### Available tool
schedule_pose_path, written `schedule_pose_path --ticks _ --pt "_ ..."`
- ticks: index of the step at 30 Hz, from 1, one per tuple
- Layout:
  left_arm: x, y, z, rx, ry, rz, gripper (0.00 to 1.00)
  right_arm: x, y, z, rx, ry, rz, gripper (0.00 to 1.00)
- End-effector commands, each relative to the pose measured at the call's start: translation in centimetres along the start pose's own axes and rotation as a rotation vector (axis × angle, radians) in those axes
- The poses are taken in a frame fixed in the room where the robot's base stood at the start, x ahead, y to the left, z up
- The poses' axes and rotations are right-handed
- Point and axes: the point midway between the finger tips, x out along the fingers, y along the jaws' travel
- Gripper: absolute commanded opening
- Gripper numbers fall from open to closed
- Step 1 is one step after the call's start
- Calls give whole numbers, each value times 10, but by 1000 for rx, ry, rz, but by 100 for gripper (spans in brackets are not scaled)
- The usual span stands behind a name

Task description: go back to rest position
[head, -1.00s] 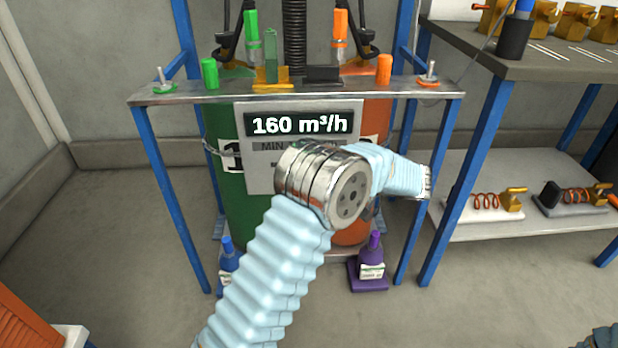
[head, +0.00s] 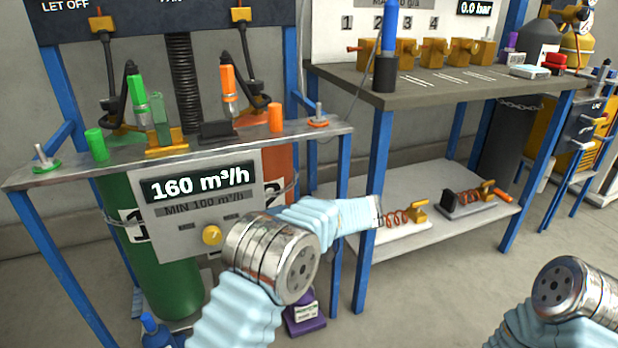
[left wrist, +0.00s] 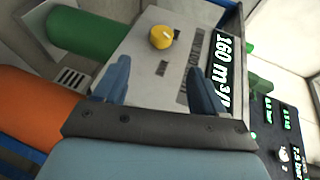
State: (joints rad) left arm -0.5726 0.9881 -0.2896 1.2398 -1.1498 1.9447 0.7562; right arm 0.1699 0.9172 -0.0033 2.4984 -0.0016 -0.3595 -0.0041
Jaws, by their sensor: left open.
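My left gripper (left wrist: 158,70) is open and empty in the left wrist view, its two blue fingers apart. It faces the grey meter panel (left wrist: 165,60) with the yellow knob (left wrist: 162,37) and "160 m³/h" display; the knob lies beyond the fingers, not between them. In the head view my left arm (head: 270,258) is bent in front of the stand, its forearm pointing right. The left gripper itself cannot be made out there. Part of my right arm (head: 575,290) shows at bottom right; its gripper is out of view.
The blue-legged stand (head: 60,176) holds a green cylinder (head: 165,285) and an orange one. A workbench (head: 450,92) with a lower shelf (head: 440,222) stands to the right. Floor between stand and bench shows.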

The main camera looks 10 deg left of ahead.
Motion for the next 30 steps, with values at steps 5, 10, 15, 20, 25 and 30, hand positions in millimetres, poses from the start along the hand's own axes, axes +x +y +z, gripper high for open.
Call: schedule_pose_path --ticks 5,10,15,20,25,30 --pt "30 51 3 172 7 136 71 -5 -3 0 -1 -1 -1 43" --pt "75 170 51 493 1 531 71 -15 -8 1 -4 -4 -4 43" --pt "76 273 155 646 -43 1078 71 -26 -15 3 -8 -9 -8 43" --pt "45 308 237 492 -85 1514 71 -36 -21 4 -12 -13 -11 43" --pt "35 304 274 214 -92 1690 71 -43 -26 6 -15 -17 -14 43" --pt "42 296 284 63 -80 1700 71 -45 -28 6 -16 -18 -16 43"
